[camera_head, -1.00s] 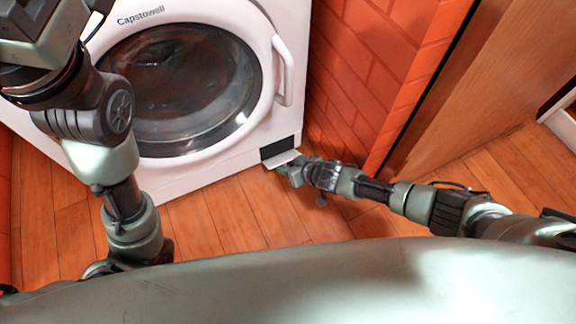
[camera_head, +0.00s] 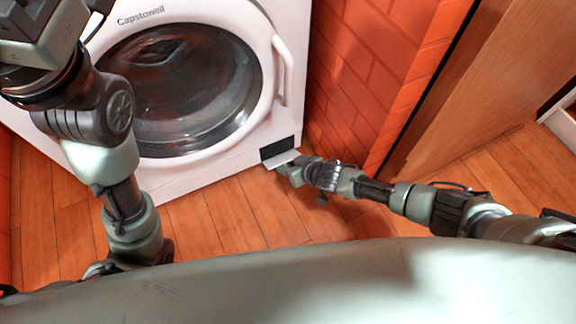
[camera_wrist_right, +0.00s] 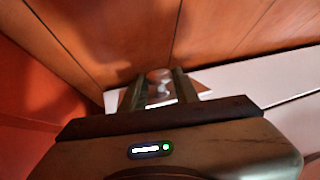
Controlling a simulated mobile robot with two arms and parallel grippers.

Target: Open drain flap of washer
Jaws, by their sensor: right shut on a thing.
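The white washer (camera_head: 70,115) stands against the wall, its round door closed. At its lower right corner is a dark rectangular drain opening (camera_head: 278,147). The white drain flap (camera_head: 281,160) is swung down and outward below this opening. My right gripper (camera_head: 286,169) is low by the floor at the flap, shut on it. In the right wrist view, the fingers (camera_wrist_right: 160,90) reach the white flap (camera_wrist_right: 205,86), which shows on both sides of them. The fingertips' exact contact is partly hidden. My left arm is raised at the left; its gripper is outside the picture.
A red brick wall (camera_head: 360,70) stands close to the washer's right side. A wooden panel (camera_head: 480,90) is further right. The wooden floor (camera_head: 225,212) in front of the washer is clear apart from my arms.

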